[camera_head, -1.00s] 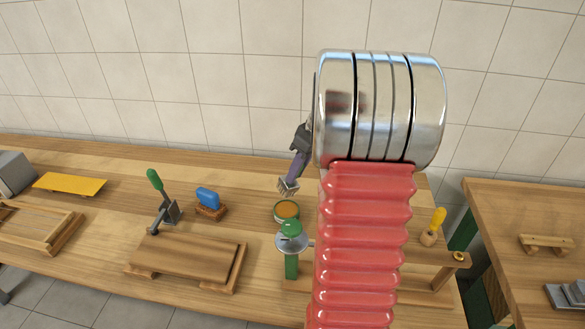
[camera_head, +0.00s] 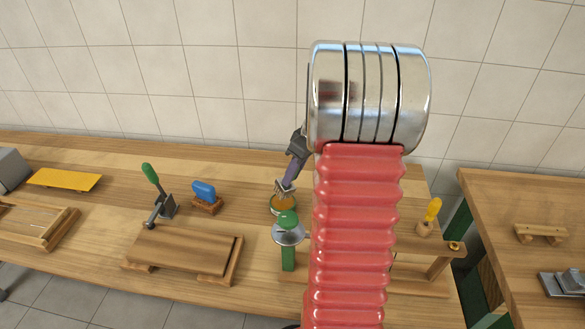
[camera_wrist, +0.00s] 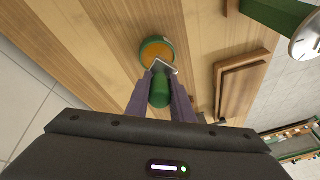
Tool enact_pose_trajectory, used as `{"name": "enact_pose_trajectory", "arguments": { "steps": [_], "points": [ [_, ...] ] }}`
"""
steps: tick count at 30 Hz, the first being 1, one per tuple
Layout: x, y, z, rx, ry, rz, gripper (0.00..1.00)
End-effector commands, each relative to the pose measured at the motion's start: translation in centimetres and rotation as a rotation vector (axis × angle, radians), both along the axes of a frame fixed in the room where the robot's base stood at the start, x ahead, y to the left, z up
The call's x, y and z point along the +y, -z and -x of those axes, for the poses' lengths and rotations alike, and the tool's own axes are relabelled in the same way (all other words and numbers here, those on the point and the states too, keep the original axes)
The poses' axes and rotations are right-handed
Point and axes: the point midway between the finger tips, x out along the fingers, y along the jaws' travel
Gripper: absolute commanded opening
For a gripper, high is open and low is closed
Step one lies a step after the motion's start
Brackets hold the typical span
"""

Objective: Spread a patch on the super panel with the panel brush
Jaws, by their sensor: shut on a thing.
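My gripper (camera_head: 293,168), with purple fingers, is shut on the green handle of a brush (camera_wrist: 159,92). The brush head (camera_head: 285,186) points down at an open green tin (camera_head: 283,209) with an amber filling. In the wrist view the brush's metal end overlaps the near edge of the tin (camera_wrist: 147,48); I cannot tell whether the bristles touch the filling. A flat wooden panel (camera_head: 180,250), likely the super panel, lies on a wooden stand at the front of the bench, left of the tin. My arm hides part of the bench.
A green-handled clamp (camera_head: 158,190) stands at the panel's back left corner. A blue-topped brush (camera_head: 204,192) sits behind the panel. A green post with a metal disc (camera_head: 288,234) stands just before the tin. A yellow tray (camera_head: 65,180) lies far left.

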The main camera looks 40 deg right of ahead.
Motion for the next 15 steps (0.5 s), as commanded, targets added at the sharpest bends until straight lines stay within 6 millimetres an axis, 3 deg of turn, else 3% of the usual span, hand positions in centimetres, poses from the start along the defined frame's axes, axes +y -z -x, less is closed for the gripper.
{"name": "enact_pose_trajectory", "arguments": {
  "steps": [6,15],
  "points": [
    [0.0,1.5,0.0,0.001,0.0,0.0,0.0],
    [0.0,1.9,0.0,0.0,0.0,0.001,0.0]
  ]
}}
